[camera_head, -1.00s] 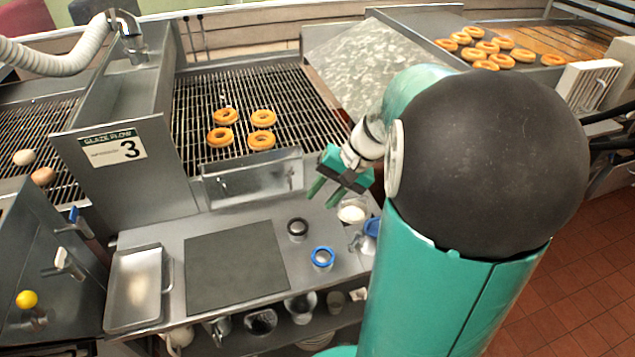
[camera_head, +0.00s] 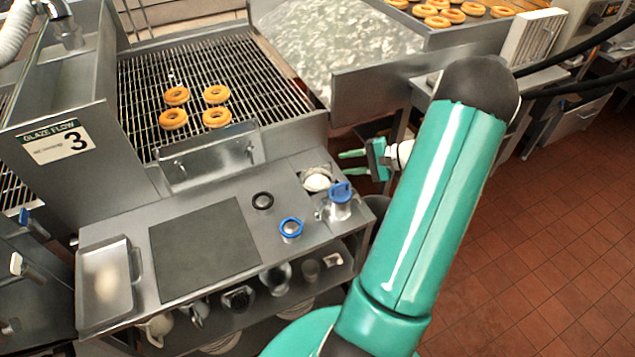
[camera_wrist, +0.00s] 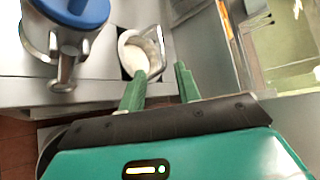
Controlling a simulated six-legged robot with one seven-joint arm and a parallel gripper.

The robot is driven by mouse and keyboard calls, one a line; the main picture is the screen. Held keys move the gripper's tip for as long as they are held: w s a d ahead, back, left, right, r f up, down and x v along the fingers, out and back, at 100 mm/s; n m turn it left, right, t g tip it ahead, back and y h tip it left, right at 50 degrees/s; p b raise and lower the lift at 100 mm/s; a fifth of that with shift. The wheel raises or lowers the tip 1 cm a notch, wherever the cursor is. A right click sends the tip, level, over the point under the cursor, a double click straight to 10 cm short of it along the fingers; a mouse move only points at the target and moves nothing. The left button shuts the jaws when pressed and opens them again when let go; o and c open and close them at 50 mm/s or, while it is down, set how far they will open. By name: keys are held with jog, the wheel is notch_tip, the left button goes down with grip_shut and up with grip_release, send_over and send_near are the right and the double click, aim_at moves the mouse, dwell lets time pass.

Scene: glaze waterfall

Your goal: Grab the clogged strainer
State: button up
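A round metal strainer (camera_head: 318,181) filled with white matter sits at the right back corner of the steel counter. In the wrist view the white-filled strainer (camera_wrist: 138,54) lies just beyond my fingertips, with a metal loop at its right side. A black-rimmed ring (camera_head: 263,201) and a blue-rimmed round piece (camera_head: 291,228) lie on the counter further left; I cannot tell whether these are strainers too. My gripper (camera_head: 350,163) is open and empty, right of and behind the white-filled strainer. Its two green fingers (camera_wrist: 160,72) are apart in the wrist view.
A metal pitcher with a blue lid (camera_head: 340,200) stands close beside the strainer, also large in the wrist view (camera_wrist: 68,30). A dark mat (camera_head: 205,250) and a steel tray (camera_head: 108,285) lie left. Behind are a rack with doughnuts (camera_head: 195,108) and a glaze basin (camera_head: 335,45).

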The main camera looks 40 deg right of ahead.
aim_at(324, 165)
jog(key=x, duration=0.9)
jog(key=shift+w+r, duration=0.1)
jog(key=shift+d, duration=0.1)
grip_shut()
